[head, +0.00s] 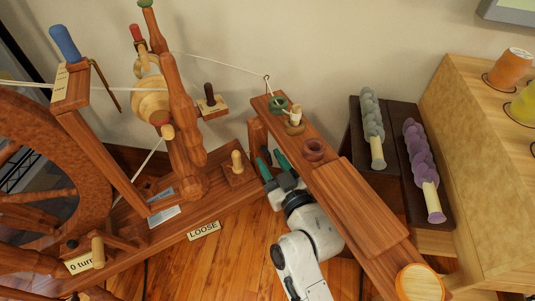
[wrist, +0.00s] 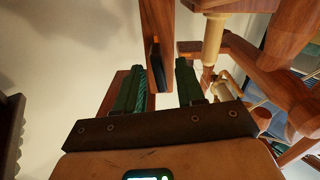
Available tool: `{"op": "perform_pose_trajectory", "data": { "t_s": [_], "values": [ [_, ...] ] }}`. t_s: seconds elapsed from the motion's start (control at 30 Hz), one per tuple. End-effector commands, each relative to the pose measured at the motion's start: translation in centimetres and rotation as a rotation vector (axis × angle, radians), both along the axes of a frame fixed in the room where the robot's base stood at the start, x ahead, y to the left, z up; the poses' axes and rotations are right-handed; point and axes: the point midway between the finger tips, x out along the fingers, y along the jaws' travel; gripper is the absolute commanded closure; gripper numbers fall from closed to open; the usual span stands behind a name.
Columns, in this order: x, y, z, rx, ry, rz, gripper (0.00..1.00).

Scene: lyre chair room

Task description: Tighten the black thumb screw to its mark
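My gripper (head: 272,157) is open beside a short upright wooden post (head: 257,134), at the front of the spinning wheel's base. In the wrist view my gripper (wrist: 163,72) shows its two green fingers spread, with nothing clamped between them. A wooden post (wrist: 158,30) hangs into the gap between them, with a dark, round-edged piece (wrist: 153,64) on it near the left finger. It may be the black thumb screw; I cannot tell for sure, and no mark is visible on it. In the head view the fingers hide this spot. A LOOSE label (head: 204,231) lies on the base's front edge.
Yarn bobbins (head: 420,165) lie on dark boxes at right. Bare floor shows below the base.

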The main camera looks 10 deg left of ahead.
Motion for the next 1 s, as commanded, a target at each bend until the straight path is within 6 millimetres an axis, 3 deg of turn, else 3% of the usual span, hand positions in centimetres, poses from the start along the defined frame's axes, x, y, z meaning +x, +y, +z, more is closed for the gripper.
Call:
{"op": "perform_pose_trajectory", "data": {
  "t_s": [0.2,0.57,0.9,1.0],
  "values": [
    [1.6,1.1,-0.1,-0.001,0.0,0.001,0.62],
    [1.9,1.2,0.0,0.001,0.0,-0.001,0.62],
    [1.9,1.2,0.0,0.001,0.0,-0.001,0.94],
    [1.9,1.2,0.0,0.001,0.0,-0.001,1.0]
  ]
}}
